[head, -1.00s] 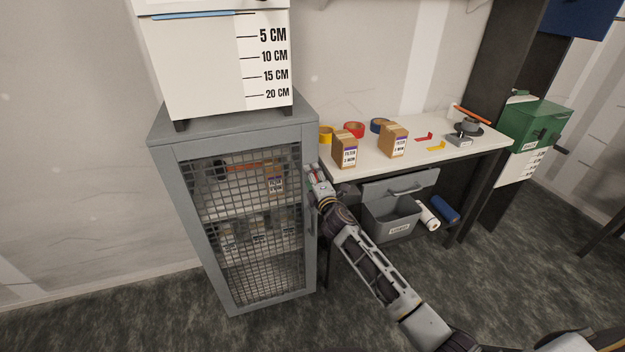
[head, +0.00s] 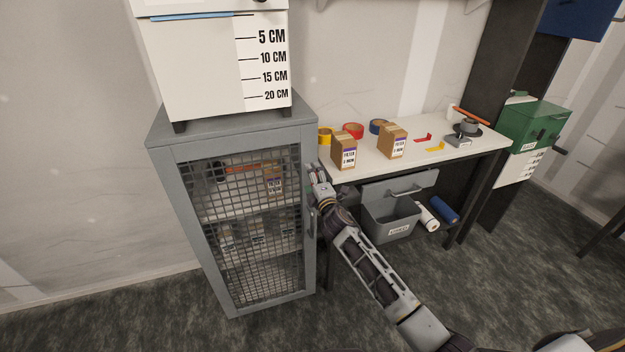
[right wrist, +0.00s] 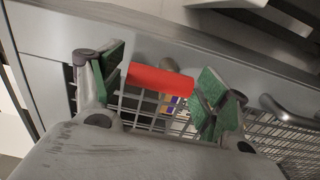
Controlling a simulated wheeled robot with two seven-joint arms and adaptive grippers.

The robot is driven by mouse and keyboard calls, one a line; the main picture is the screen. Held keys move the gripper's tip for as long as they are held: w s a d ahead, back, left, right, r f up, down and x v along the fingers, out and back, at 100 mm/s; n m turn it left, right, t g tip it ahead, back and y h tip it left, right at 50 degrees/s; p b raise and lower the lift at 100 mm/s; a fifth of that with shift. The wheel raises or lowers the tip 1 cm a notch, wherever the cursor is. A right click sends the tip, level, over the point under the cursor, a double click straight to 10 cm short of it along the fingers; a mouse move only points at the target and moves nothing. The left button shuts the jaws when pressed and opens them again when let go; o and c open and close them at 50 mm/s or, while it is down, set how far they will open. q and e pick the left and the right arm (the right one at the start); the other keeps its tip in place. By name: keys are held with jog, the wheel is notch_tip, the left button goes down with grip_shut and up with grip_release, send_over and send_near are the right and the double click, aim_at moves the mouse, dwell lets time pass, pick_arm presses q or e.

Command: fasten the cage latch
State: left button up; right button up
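The grey cage (head: 217,313) stands at the left with its mesh door (head: 233,215) apparently shut against the frame. In the right wrist view the red latch bar (right wrist: 160,79) lies across the door edge by a round grey pivot. My right gripper (right wrist: 160,88) is open, with a green-padded finger near each end of the red bar; I cannot tell whether either pad touches it. In the head view my right gripper (head: 314,174) is at the cage's upper right front edge, hiding the latch. My left gripper is not in view.
A grey door handle (right wrist: 290,112) is close to the right finger. A white table (head: 465,158) with boxes (head: 343,151) and tape rolls (head: 353,130) stands right of the cage. A grey open bin (head: 391,226) is below it. A white box (head: 205,70) sits on the cage.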

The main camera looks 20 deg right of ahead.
jog(key=s, duration=1.2)
jog(key=shift+d, duration=0.2)
dwell(0.7)
jog(key=shift+m, duration=0.3)
dwell(0.4)
